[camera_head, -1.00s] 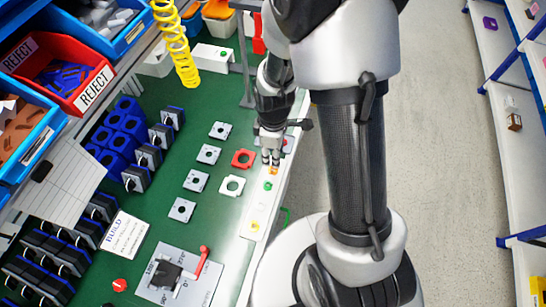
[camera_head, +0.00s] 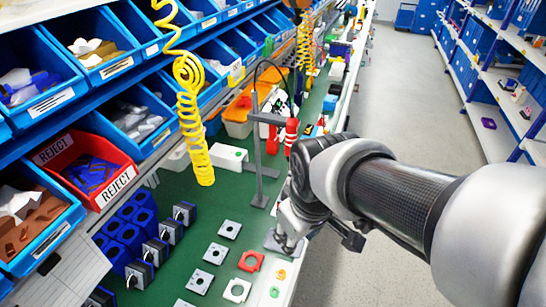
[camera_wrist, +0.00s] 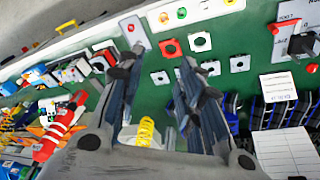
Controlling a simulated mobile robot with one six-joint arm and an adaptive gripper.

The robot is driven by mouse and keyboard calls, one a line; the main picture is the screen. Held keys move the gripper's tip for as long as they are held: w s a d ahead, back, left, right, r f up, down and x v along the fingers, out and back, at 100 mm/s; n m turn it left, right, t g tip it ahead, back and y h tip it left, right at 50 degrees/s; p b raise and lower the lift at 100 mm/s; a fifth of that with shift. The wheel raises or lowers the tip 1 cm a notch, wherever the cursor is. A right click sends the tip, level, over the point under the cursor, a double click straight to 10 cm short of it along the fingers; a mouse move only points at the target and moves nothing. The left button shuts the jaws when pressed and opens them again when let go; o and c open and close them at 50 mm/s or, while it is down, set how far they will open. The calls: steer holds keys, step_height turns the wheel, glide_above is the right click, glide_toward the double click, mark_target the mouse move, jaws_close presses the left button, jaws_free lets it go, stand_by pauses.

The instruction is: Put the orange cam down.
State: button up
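The small orange cam (camera_head: 281,274) lies on the white strip (camera_head: 290,262) along the bench's front edge, next to a green part (camera_head: 275,292). It also shows in the wrist view (camera_wrist: 163,17), near the top. My gripper (camera_head: 285,246) is above the bench edge, beyond the cam in the head view. In the wrist view its two fingers (camera_wrist: 158,68) are spread apart with nothing between them. The cam is clear of both fingers. A grey pad (camera_head: 271,242) is partly hidden by my gripper; a small reddish spot shows on it in the wrist view.
A red plate with a hole (camera_head: 250,261), a white one (camera_head: 237,290) and several grey square plates lie on the green bench. A thin stand (camera_head: 258,170) rises behind my gripper. The rotary switch (camera_wrist: 301,44) shows at right in the wrist view. The aisle is open.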

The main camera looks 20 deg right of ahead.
steer(key=s+r+m+t, duration=0.1)
steer(key=s+r+m, duration=0.3)
steer(key=s, duration=0.3)
steer(key=shift+s+r+t, duration=0.3)
steer(key=shift+r, duration=0.2)
